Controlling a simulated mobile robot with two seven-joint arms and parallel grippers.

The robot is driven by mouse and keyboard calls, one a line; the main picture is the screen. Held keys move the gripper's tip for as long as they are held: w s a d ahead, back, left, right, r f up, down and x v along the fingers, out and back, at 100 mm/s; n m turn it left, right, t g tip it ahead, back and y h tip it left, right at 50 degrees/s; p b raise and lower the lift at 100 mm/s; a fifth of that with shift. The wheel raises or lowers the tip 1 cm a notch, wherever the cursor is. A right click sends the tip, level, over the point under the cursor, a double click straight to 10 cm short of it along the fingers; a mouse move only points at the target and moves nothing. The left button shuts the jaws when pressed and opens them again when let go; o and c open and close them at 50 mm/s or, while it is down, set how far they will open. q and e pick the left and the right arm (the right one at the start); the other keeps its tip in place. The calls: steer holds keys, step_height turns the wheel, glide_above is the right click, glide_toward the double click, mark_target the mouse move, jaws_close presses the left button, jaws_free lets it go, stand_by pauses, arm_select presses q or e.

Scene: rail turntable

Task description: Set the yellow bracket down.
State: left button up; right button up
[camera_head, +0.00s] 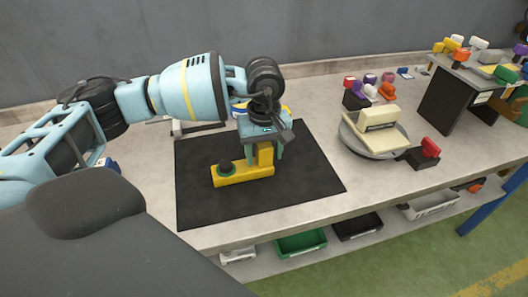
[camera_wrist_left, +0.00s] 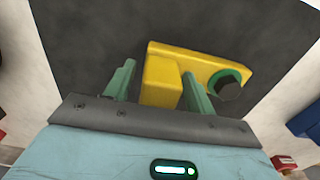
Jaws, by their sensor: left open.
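The yellow bracket (camera_head: 246,178) is L-shaped, with a flat base and an upright part, and a dark knob on a green ring at one end of the base. Its base rests on the black mat (camera_head: 310,185) on the bench. My left gripper (camera_head: 265,150) is above it, with the fingers around the upright part. In the left wrist view the bracket (camera_wrist_left: 165,78) has its upright part between the two green fingers of my left gripper (camera_wrist_left: 158,85). The fingers are open, with a visible gap on the left side. My right gripper is not in view.
A round turntable (camera_head: 372,145) with a cream block stands right of the mat, beside a dark block with a red top (camera_head: 428,150). A dark stand (camera_head: 447,98) with coloured parts is at the far right. Bins, including a green one (camera_head: 301,243), sit below the bench.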

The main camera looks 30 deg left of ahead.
arm_select(q)
step_height(320, 180, up, 12)
steer(key=shift+r, duration=0.1)
steer(key=shift+d, duration=0.1)
stand_by(0.8)
